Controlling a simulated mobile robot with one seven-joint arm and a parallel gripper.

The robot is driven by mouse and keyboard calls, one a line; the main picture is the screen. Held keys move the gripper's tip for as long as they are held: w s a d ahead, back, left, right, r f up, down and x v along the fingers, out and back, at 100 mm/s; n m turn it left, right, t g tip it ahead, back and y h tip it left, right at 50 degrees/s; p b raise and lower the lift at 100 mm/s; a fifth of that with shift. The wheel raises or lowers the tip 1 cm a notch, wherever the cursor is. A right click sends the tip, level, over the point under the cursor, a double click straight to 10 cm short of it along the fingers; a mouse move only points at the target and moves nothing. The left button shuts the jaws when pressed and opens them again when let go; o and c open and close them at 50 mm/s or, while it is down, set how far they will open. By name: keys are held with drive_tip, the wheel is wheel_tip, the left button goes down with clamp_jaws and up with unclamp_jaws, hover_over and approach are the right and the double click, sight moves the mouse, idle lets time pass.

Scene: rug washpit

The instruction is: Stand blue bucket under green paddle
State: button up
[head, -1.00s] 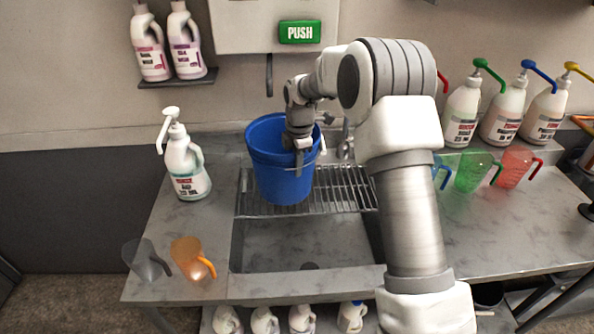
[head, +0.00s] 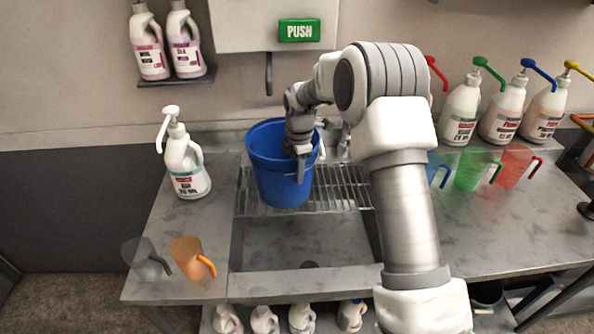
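The blue bucket (head: 280,178) stands upright, or is held upright, at the wire rack (head: 335,190) over the back of the sink. Whether its base touches the rack I cannot tell. My gripper (head: 301,165) is at the bucket's right front rim, with one finger outside the wall and the other hidden inside; it looks closed on the rim. The green paddle (head: 299,31) marked PUSH is on the wall dispenser above the bucket. A dark spout (head: 268,74) hangs below the dispenser, roughly above the bucket's left part.
A white pump bottle (head: 185,165) stands left of the rack. Grey (head: 146,259) and orange (head: 192,258) jugs sit at the front left. Pump bottles (head: 461,112) and coloured jugs (head: 476,169) line the right. The sink basin (head: 300,243) is empty.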

wheel_tip(320, 180, up, 12)
drive_tip(key=s+r+b, duration=0.1)
drive_tip(key=s+d+r+m+t, duration=0.1)
drive_tip(key=s+d+r+m, duration=0.2)
drive_tip(key=s+r+m, duration=0.35)
drive_tip(key=s+d+r+m+t, duration=0.1)
drive_tip(key=s+d+m, duration=0.2)
drive_tip(key=s+m, duration=0.4)
drive_tip(key=s+d+r+m+t, duration=0.1)
drive_tip(key=s+m, duration=0.7)
drive_tip(key=s, duration=1.3)
drive_tip(key=shift+s+d+r+t, duration=0.25)
drive_tip(key=shift+d+t, duration=0.55)
drive_tip(key=shift+d, duration=0.4)
